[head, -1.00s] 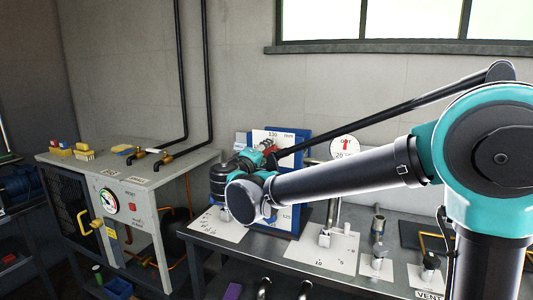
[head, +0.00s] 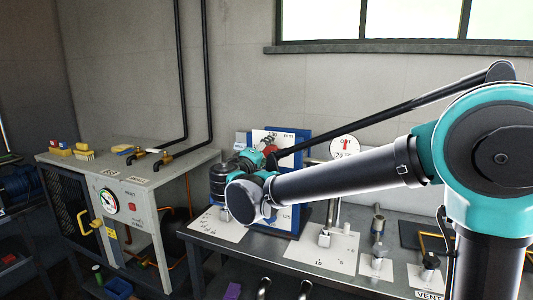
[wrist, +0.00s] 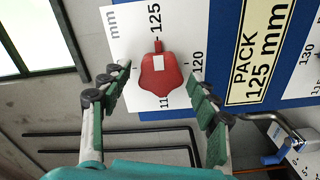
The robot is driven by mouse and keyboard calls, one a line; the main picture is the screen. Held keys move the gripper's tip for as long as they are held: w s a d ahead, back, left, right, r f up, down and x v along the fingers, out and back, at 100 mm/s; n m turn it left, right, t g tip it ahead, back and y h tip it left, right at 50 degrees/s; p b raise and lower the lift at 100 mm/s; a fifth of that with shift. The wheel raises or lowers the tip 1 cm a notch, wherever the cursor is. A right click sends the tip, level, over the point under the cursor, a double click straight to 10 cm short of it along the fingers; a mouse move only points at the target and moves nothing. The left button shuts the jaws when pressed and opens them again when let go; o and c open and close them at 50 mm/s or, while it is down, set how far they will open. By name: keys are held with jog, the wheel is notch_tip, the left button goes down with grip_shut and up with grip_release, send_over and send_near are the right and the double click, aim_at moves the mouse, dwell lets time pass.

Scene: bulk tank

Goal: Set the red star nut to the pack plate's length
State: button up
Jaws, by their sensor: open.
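The red star nut (wrist: 158,84) sits in front of a white millimetre scale (wrist: 125,40) in the wrist view. A small red tip at its top points close to the 125 label, and a pale rectangle marks its face. My gripper (wrist: 160,74) is open, one finger on each side of the nut, with visible gaps in this view. I cannot tell the depth between fingers and nut. In the head view, a red part shows at the scale (head: 268,128), partly hidden by my arm.
In the head view, a round dial (head: 344,146) stands behind my arm. A grey cabinet (head: 140,195) with valves is at left. Fittings on white plates (head: 320,252) occupy the bench.

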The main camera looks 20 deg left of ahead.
jog(key=s, duration=1.2)
jog(key=shift+a, duration=0.45)
